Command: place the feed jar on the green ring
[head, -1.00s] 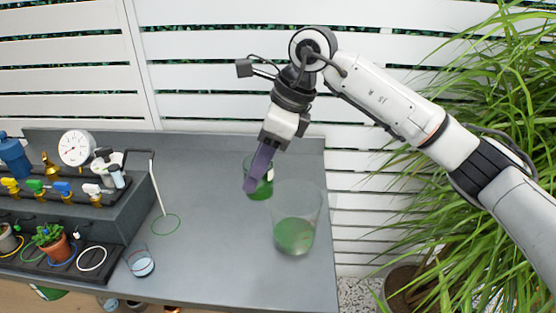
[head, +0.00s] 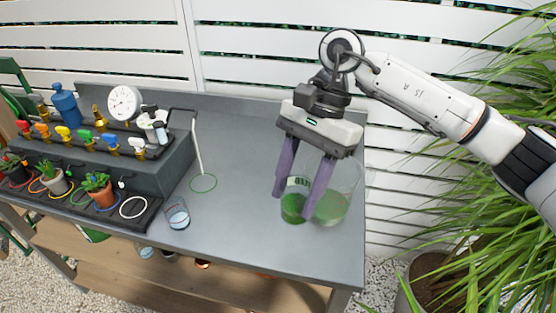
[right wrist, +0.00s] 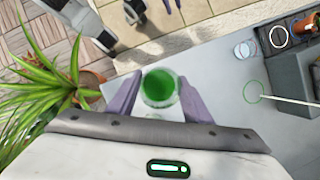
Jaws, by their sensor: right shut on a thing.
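The feed jar (head: 293,206), clear with green contents and a pale label, is between the purple fingers of my right gripper (head: 297,193). The gripper is shut on it. In the right wrist view the jar (right wrist: 160,88) shows as a green disc between the two fingertips (right wrist: 153,92). I cannot tell whether its base touches the bench. The green ring (head: 203,183) lies empty on the bench, left of the jar, below a pale rod; it also shows in the right wrist view (right wrist: 253,91). My left gripper is out of view.
A larger clear vessel with green contents (head: 333,208) stands right beside the jar, partly behind a finger. A small glass (head: 177,214) stands left of the ring. A dark valve stand (head: 150,175) and potted plants are farther left. The bench between jar and ring is clear.

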